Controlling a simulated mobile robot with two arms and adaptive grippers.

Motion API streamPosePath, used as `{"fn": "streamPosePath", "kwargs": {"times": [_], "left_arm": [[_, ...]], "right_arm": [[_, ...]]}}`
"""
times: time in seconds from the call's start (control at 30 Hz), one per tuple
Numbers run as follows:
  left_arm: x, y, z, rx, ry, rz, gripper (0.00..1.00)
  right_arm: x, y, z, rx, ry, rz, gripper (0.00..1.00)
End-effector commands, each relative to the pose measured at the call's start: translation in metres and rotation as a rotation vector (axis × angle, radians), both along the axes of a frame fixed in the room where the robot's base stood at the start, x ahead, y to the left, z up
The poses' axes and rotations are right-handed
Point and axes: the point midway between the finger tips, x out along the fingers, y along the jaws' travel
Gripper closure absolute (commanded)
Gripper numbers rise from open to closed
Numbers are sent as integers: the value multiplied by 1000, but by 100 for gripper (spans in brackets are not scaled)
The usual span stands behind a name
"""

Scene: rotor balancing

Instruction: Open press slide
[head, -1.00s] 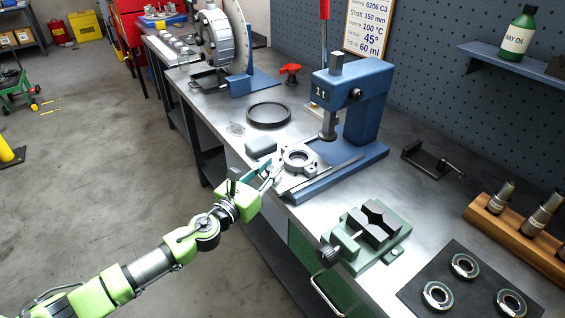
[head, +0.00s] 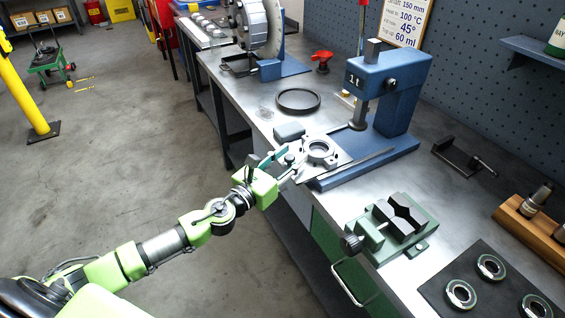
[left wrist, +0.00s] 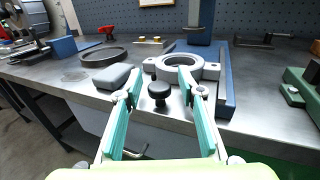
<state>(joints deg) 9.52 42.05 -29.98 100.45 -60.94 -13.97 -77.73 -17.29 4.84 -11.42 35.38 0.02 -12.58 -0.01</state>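The blue press (head: 395,88), marked "1t", stands on the workbench. Its slide, a flat grey plate (head: 341,158), carries a grey ring-shaped housing (head: 319,151) in front of the press ram (head: 358,114). A black round knob (left wrist: 158,91) is at the slide's near edge in the left wrist view. My left gripper (head: 287,164) is at the bench's front edge beside the slide. In the left wrist view its teal fingers (left wrist: 158,86) are open, one on each side of the knob, with visible gaps. My right gripper is not in view.
A grey block (head: 289,131) and a black ring (head: 298,100) lie left of the slide. A green vise (head: 395,228) stands to the right, with a dark mat of metal rings (head: 455,270) beyond it.

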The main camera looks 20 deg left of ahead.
Motion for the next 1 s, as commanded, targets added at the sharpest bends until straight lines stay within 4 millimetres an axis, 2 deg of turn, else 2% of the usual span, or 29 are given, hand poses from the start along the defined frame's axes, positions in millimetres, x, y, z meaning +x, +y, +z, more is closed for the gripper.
{"fn": "streamPosePath", "kwargs": {"times": [0.17, 0.7, 1.0], "left_arm": [[-18, 5, -2, 0, 4, 1, 65], [-94, 25, -2, -1, 3, 1, 65], [-112, 31, -1, 0, 2, -1, 65]], "right_arm": [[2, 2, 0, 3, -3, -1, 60], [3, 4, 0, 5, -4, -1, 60], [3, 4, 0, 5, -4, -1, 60]]}}
